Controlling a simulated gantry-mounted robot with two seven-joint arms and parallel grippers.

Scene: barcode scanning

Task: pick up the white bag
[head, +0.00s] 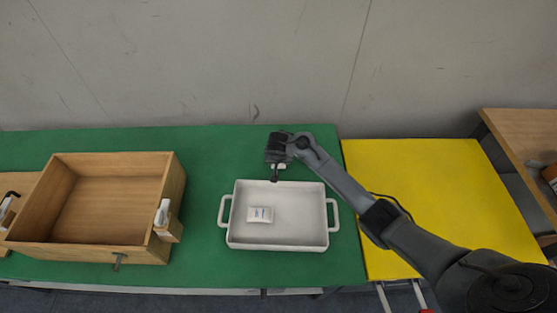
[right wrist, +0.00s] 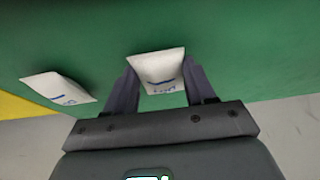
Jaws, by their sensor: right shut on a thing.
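My right gripper (head: 275,177) is over the green table just behind the white tray's far rim. In the right wrist view its two fingers (right wrist: 160,90) are shut on a white bag (right wrist: 158,68) with blue print. Only a small white patch shows at the gripper in the head view. A second white bag (right wrist: 58,88) lies on the green surface left of the fingers in the right wrist view. Another white bag (head: 260,214) with a printed label lies inside the white tray (head: 242,235). My left gripper is not in view.
A wooden box (head: 110,252) stands at the left, with a white and grey device (head: 163,214) at its right side. A yellow surface (head: 440,195) lies to the right, partly under my right arm. A grey wall (head: 200,60) stands behind the green table (head: 205,165).

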